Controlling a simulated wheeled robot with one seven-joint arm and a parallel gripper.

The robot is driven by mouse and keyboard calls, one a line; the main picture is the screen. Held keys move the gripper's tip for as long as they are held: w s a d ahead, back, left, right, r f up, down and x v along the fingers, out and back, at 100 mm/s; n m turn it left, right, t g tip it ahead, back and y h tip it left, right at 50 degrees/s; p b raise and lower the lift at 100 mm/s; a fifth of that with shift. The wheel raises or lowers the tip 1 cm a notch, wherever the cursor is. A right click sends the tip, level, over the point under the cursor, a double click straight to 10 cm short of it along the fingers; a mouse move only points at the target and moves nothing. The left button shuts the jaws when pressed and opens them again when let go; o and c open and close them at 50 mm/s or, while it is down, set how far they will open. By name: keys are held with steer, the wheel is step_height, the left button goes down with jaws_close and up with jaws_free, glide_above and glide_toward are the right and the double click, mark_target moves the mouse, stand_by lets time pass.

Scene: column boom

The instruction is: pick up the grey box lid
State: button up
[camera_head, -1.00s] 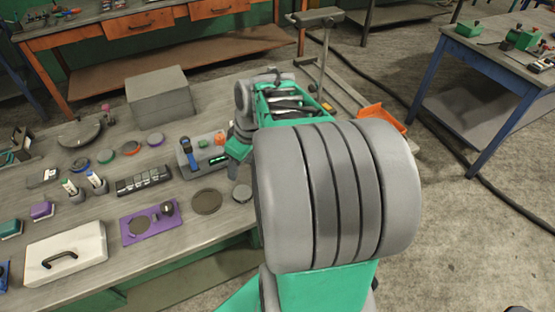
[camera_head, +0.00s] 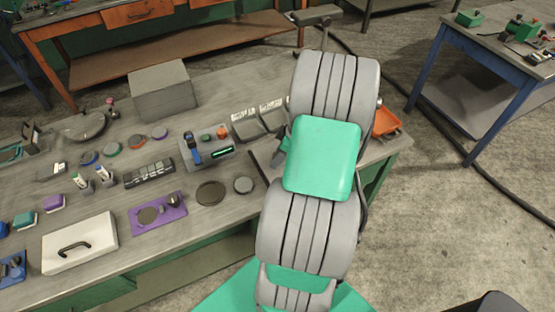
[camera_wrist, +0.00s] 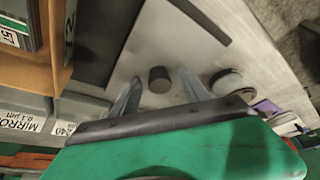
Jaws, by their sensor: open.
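A grey box (camera_head: 163,95) stands at the back left of the workbench in the head view. Its flat grey lid (camera_head: 158,74) is closed on top, with a seam just below the upper edge. My gripper is mostly hidden behind my arm in the head view, well to the right of the box. In the wrist view my gripper (camera_wrist: 160,93) has its two fingers apart with nothing held between them. A dark round knob or cylinder (camera_wrist: 159,79) on a pale surface shows beyond the fingers. I cannot make out the grey box in the wrist view.
The workbench (camera_head: 225,88) holds a round pan (camera_head: 83,127), a grey tool tray (camera_head: 207,150), a purple plate (camera_head: 158,213) and a white handled case (camera_head: 80,243). An orange bin (camera_head: 386,122) is at the right end. Labelled boxes (camera_wrist: 85,108) are close in the wrist view.

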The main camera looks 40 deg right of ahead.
jaws_close()
stand_by(0.4)
steer(key=shift+r, duration=0.1)
